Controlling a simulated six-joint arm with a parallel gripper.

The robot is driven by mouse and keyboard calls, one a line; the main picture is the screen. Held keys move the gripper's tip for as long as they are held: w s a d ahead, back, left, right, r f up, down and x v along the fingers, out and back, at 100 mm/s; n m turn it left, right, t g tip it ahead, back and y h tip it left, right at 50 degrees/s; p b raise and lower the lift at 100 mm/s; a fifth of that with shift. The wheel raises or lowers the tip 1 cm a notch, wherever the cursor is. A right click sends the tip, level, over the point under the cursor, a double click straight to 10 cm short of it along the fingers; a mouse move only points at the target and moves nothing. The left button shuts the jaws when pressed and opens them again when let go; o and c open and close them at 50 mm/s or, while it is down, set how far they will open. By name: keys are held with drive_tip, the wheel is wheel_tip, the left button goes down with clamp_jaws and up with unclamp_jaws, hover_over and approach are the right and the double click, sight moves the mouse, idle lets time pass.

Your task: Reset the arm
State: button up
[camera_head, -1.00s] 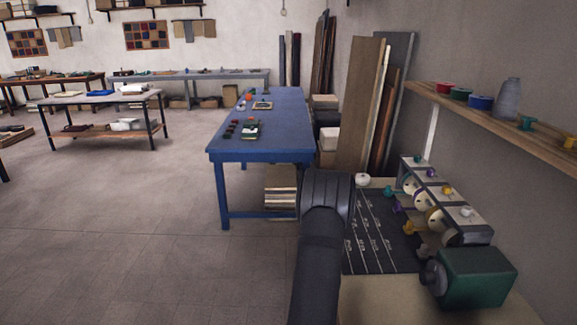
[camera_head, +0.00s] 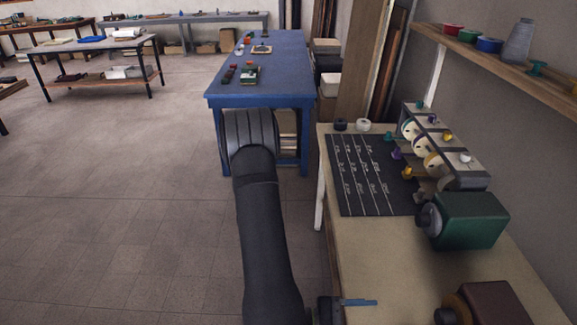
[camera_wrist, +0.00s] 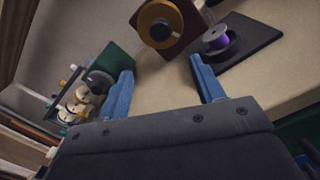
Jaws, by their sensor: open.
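My gripper (camera_wrist: 162,65) shows in the wrist view with its two blue fingers spread apart and nothing between them. In the head view, a blue finger of my gripper (camera_head: 358,302) shows low in the picture, over the left part of the beige bench (camera_head: 375,250). The rest of the gripper is cut off or hidden there. My dark arm rises from the bottom of the head view, in front of the blue table (camera_head: 280,75).
On the bench are a black marked mat (camera_head: 350,190), a green motor-like block (camera_head: 470,220) and a rack of spools (camera_head: 430,145). A dark red block (camera_head: 495,305) is at lower right. A shelf (camera_head: 500,65) overhangs the bench.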

sight(438, 318)
drive_tip(key=shift+a, duration=0.65)
drive_tip(key=shift+s+d, duration=0.1)
drive_tip(key=shift+d, duration=8.65)
drive_tip(key=shift+a+n, duration=0.1)
drive_tip(key=shift+n, duration=0.7)
